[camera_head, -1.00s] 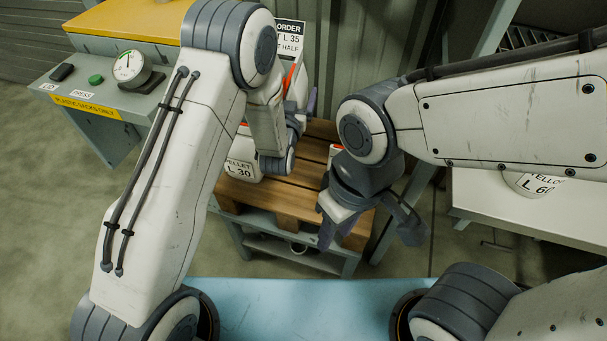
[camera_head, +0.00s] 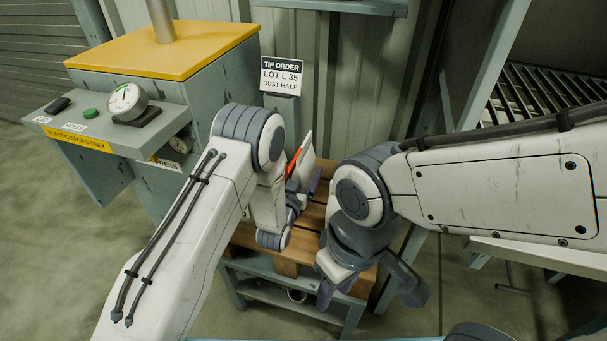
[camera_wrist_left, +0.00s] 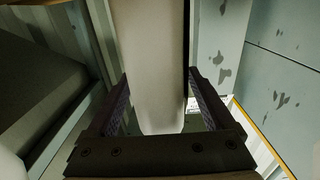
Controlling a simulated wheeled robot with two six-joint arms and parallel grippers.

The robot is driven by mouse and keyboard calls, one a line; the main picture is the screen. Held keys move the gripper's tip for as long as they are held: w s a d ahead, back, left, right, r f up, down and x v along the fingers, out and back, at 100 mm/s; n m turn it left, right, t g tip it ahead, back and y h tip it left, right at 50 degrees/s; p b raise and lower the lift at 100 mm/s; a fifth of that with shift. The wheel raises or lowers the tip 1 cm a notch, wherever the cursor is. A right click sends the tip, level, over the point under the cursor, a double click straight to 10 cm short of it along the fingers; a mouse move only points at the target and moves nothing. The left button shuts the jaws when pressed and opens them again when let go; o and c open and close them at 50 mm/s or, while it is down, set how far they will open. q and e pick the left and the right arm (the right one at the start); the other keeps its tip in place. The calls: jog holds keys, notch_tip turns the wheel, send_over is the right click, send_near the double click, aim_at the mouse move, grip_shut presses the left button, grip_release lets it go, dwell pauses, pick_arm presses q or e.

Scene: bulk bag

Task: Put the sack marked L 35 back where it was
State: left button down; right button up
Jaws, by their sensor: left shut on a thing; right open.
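A white sack with a red stripe (camera_head: 304,150) stands upright on edge above the wooden pallet (camera_head: 312,212), partly hidden by my left arm. Its lettering cannot be read from here. My left gripper (camera_head: 306,188) is shut on it. In the left wrist view the pale sack (camera_wrist_left: 150,60) runs between the two fingers of the left gripper (camera_wrist_left: 160,105). My right gripper (camera_head: 368,282) is open and empty, in front of the pallet's right part.
A press (camera_head: 165,50) with a yellow top and gauge (camera_head: 127,101) is at left. A slatted grate (camera_head: 545,95) and a white ledge (camera_head: 540,255) are at right.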

pick_arm(q)
jog(key=shift+f, duration=0.15)
jog(key=shift+f, duration=0.15)
grip_release()
jog(key=v, duration=1.2)
jog(key=shift+r, duration=0.25)
